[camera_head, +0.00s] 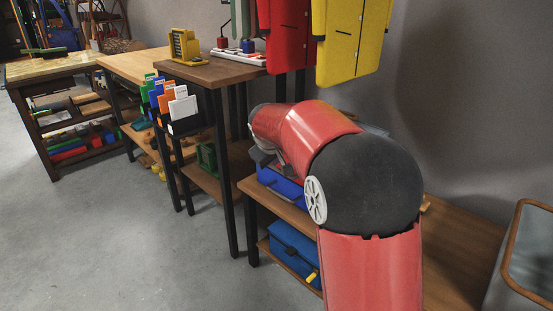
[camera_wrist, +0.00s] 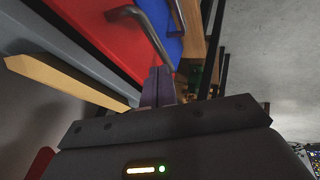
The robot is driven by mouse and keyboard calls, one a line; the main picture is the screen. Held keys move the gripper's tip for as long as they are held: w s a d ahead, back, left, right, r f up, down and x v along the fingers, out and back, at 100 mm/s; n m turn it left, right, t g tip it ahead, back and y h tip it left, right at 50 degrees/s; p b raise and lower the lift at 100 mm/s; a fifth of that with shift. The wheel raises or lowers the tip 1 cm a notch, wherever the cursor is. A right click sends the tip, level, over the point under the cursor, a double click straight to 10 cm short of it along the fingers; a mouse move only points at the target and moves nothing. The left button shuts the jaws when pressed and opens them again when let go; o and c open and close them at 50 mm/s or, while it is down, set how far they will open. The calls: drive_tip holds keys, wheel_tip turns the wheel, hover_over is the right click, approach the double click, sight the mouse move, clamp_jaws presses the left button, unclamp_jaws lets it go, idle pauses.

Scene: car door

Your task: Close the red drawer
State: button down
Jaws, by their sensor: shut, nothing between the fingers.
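The red drawer (camera_wrist: 92,22) fills the upper left of the wrist view, with a grey bar handle (camera_wrist: 145,32) along its right side. In the head view my arm hides the red drawer. A blue drawer (camera_wrist: 160,14) with its own grey handle (camera_wrist: 180,15) lies beside it; a blue front also shows below my wrist in the head view (camera_head: 282,186). My gripper (camera_wrist: 157,72) is shut and empty, its fingertips close to the near end of the red drawer's handle. I cannot tell whether they touch, or how far the drawer stands out.
A wooden bench (camera_head: 450,245) holds the drawers, with a blue toolbox (camera_head: 295,250) on its lower shelf. A taller table (camera_head: 205,72) stands left of it. The floor (camera_head: 140,230) at the left is clear.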

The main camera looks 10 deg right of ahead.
drive_tip(key=v, duration=0.9)
drive_tip(key=s+d+r+m+y+p, duration=0.1)
drive_tip(key=s+d+r+m+p, duration=0.15)
drive_tip(key=s, duration=1.25)
drive_tip(key=s+f+m, duration=0.1)
drive_tip(key=s+f, duration=0.2)
drive_tip(key=s, duration=0.6)
drive_tip(key=s+d+f+m+g+y, duration=0.1)
drive_tip(key=s+f, duration=0.3)
drive_tip(key=s, duration=0.5)
drive_tip(key=shift+m+p, duration=0.45)
drive_tip(key=shift+m, duration=0.1)
drive_tip(key=shift+f, duration=0.1)
